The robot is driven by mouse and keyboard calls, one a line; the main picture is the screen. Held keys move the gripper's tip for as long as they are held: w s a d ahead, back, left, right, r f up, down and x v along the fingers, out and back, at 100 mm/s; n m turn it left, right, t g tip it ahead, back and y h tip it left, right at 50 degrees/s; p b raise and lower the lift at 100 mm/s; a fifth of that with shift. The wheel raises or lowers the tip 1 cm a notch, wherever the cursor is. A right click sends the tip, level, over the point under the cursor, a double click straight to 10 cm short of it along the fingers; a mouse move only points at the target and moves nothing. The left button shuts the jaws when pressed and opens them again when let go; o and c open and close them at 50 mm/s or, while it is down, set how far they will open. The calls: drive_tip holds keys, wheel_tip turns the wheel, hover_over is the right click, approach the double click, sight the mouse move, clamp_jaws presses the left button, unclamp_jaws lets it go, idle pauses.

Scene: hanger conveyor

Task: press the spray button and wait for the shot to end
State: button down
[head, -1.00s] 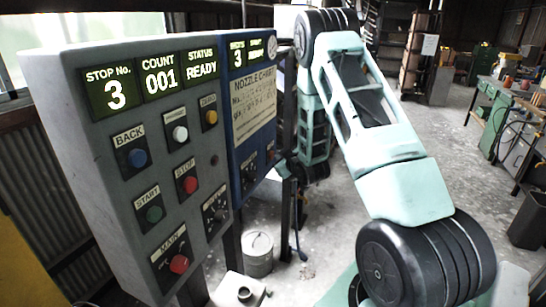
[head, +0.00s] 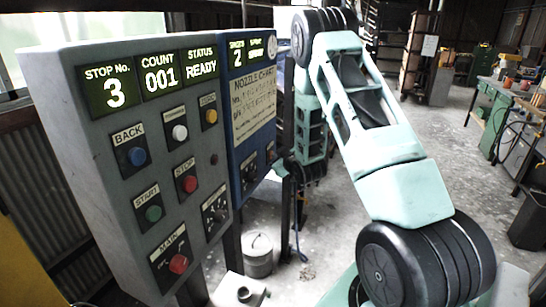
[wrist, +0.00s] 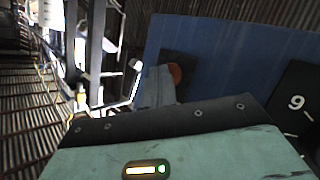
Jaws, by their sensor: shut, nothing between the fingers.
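The blue spray box (head: 238,110) carries a nozzle chart and stands right of the grey control box in the head view. Its small display (head: 246,51) reads 2 on the left; the spray text beside it is too small to read. In the wrist view an orange-red button (wrist: 175,74) on a dark plate sits on the blue panel (wrist: 235,60). My gripper (wrist: 160,84) is shut and empty, its tips right at the button and partly covering it. I cannot tell whether the button is pressed in.
The grey control box (head: 105,185) shows stop 3, count 001 and READY, with several buttons below. A bucket (head: 258,256) stands on the floor under the boxes. Benches (head: 505,115) line the right.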

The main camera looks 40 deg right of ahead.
drive_tip(key=shift+s+d+b, duration=0.25)
drive_tip(key=shift+s+b, duration=0.05)
drive_tip(key=shift+s, duration=0.5)
drive_tip(key=s, duration=0.1)
drive_tip(key=s+d, duration=0.1)
drive_tip(key=s, duration=0.1)
drive_tip(key=s+d+b, duration=0.1)
drive_tip(key=shift+s, duration=0.35)
idle(0.9)
